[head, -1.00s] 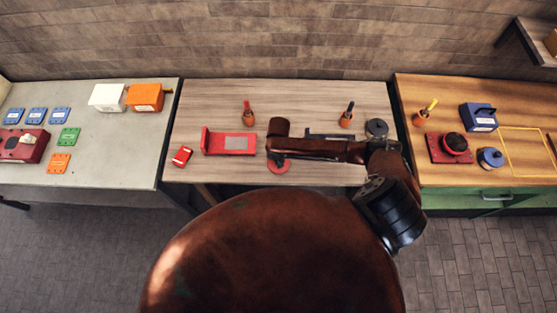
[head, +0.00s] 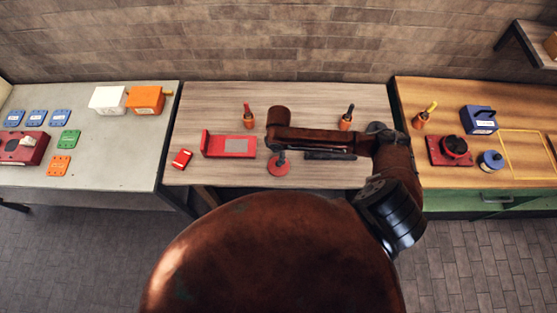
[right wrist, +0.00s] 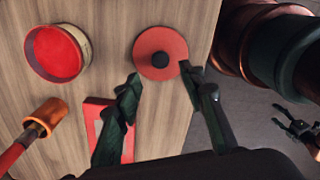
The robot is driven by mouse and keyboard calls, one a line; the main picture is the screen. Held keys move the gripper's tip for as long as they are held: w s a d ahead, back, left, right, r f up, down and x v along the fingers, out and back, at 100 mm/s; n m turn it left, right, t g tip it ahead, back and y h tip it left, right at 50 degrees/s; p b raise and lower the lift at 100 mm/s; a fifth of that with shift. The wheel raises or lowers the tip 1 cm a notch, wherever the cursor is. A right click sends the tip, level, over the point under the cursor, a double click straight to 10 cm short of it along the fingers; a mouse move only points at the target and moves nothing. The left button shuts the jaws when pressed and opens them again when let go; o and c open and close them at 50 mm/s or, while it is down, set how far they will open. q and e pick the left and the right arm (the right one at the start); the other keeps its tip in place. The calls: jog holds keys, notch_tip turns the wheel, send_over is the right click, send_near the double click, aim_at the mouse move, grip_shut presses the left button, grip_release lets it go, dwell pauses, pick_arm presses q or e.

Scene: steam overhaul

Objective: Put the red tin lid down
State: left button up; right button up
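The red tin lid (right wrist: 150,38), a flat disc with a dark knob (right wrist: 160,60), lies on the middle table near its front edge. It also shows in the head view (head: 279,169). My right gripper (right wrist: 160,75) is open, with its fingertips spread on either side of the knob and apart from it. In the head view this gripper (head: 281,155) is just above the lid. A round tin (right wrist: 58,53) with red inside stands beside the lid; my arm hides it in the head view. My left gripper (right wrist: 290,120) shows small at the right wrist view's edge, its fingers apart.
The red bracket (head: 226,145), which has a grey pad, lies left of the lid, with a small red block (head: 181,158) beyond. A red-handled tool in an orange holder (head: 249,122) stands behind. Bare wood (head: 190,115) shows at the table's left.

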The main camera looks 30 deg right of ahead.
jog(key=shift+r, duration=2.05)
